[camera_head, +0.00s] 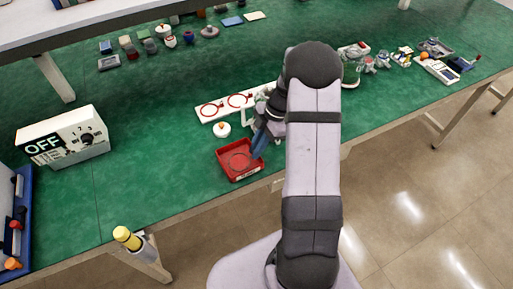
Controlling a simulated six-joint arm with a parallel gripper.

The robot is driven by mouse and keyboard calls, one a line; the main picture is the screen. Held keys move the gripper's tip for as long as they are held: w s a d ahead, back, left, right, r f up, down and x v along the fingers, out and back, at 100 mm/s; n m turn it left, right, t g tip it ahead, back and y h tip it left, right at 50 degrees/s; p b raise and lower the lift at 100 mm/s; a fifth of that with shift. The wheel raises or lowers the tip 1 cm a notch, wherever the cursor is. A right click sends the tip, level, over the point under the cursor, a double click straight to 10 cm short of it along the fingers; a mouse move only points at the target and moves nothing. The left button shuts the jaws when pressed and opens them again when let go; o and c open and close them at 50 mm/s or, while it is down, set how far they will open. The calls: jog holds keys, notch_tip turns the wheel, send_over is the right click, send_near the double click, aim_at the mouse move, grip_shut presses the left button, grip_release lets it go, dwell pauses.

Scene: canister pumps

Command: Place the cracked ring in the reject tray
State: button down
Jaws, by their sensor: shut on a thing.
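The red reject tray (223,171) lies on the green bench, left of my arm. A thin red ring (238,161) shows inside the tray's outline, low in or just over it; I cannot tell whether it touches the floor. Any crack is too small to see. My gripper (257,150) is at the tray's right side with its blue fingers pointing down at the ring's edge. It is shut on the ring, though the contact is small and partly hidden.
A white board (225,107) with two red rings lies behind the tray. A small white round part (222,129) with an orange top sits between them. An "OFF" box (63,137) stands left. A yellow-capped cylinder (127,238) is at the front edge. Green bench left of the tray is clear.

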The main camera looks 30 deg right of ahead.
jog(key=shift+f, duration=0.45)
jog(key=shift+f+b, duration=0.3)
jog(key=shift+b, duration=0.05)
jog(key=c, duration=1.8)
grip_release()
jog(key=shift+r, duration=0.1)
jog(key=shift+r, duration=0.1)
